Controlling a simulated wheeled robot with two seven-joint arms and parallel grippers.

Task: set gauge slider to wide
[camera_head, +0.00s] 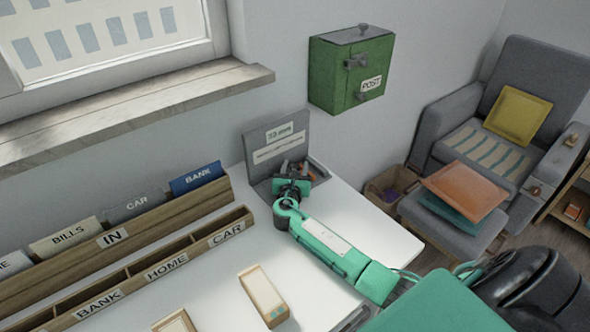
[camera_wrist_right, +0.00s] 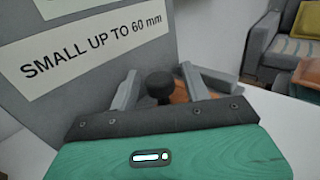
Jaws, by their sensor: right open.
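The gauge is a grey upright panel (camera_head: 277,140) with white labels at the back of the white desk. Its lower label (camera_wrist_right: 95,47) reads "SMALL UP TO 60 mm" in the right wrist view. A round black knob (camera_wrist_right: 160,88), likely the slider's, stands beside the panel. My right gripper (camera_wrist_right: 160,77) is open, with one finger on each side of the knob in that view; I cannot tell whether either touches it. In the head view my right gripper (camera_head: 292,184) is in front of the panel's lower part and hides the knob. My left gripper is not in view.
A wooden letter rack (camera_head: 130,238) with labelled slots fills the desk's left side. A pale block (camera_head: 262,292) lies near the front. A green post box (camera_head: 350,75) hangs on the wall. A grey armchair (camera_head: 447,110) stands right. The desk right of my forearm is clear.

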